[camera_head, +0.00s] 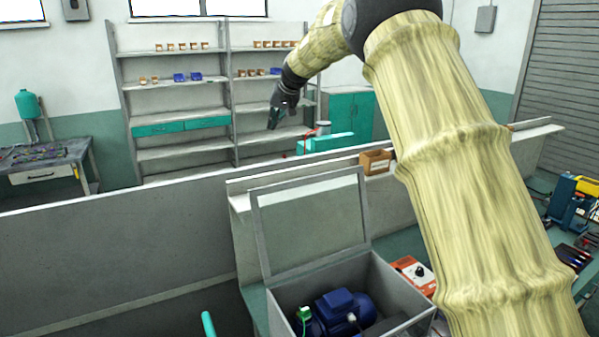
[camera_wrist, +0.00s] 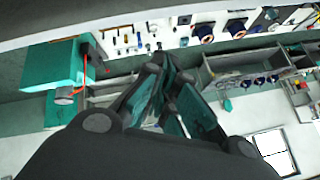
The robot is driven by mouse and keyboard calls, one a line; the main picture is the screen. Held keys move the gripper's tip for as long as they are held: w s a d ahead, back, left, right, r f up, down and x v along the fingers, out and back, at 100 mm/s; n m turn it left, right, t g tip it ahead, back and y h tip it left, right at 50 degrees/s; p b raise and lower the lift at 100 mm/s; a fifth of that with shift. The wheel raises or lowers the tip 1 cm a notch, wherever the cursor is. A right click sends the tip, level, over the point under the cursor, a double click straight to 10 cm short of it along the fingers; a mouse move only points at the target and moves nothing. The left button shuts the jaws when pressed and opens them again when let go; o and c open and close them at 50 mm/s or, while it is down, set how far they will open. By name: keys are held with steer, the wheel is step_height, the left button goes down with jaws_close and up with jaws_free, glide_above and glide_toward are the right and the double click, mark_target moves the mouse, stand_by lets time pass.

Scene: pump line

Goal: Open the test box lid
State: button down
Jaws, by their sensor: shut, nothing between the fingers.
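The test box (camera_head: 285,299) is a grey box at the bottom middle of the head view. Its framed lid (camera_head: 312,226) stands raised at the back, tilted up away from the opening. A blue pump motor (camera_head: 343,307) with a green part lies inside the box. My gripper (camera_head: 273,122) is shut and empty, up and beyond the lid, apart from it. In the wrist view my gripper (camera_wrist: 165,88) shows its dark fingers together. The test box and lid do not show clearly in the wrist view.
A grey partition (camera_head: 120,240) runs behind the box. A small brown bin (camera_head: 375,161) sits on its ledge. An orange-red device with a dial (camera_head: 415,272) stands right of the box. Shelves (camera_head: 180,105) with small bins stand at the back wall. My arm hides part of the right side.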

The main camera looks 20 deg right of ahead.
steer(key=s+d+f+n+g+h, duration=0.1)
steer(key=s+d+f+n+g, duration=0.15)
steer(key=s, duration=0.25)
steer(key=s+d+f+n+g+h, duration=0.1)
steer(key=s+f+n+g, duration=0.15)
steer(key=s, duration=0.35)
steer(key=shift+m, duration=0.4)
steer(key=p+x, duration=0.1)
steer(key=x, duration=0.1)
steer(key=p+x, duration=0.2)
steer(key=x, duration=0.1)
steer(key=p+x, duration=0.1)
steer(key=x, duration=0.2)
steer(key=shift+w+d+f, duration=0.1)
steer(key=shift+w+f, duration=0.1)
steer(key=shift+w, duration=0.1)
steer(key=shift+s+d+r+p, duration=0.1)
steer(key=shift+s+r+p, duration=0.05)
steer(key=shift+s+p, duration=0.55)
steer(key=shift+s+r+p, duration=0.1)
steer(key=shift+s+p, duration=0.35)
steer(key=shift+s, duration=0.4)
steer(key=shift+s+f, duration=0.15)
steer(key=shift+s, duration=0.2)
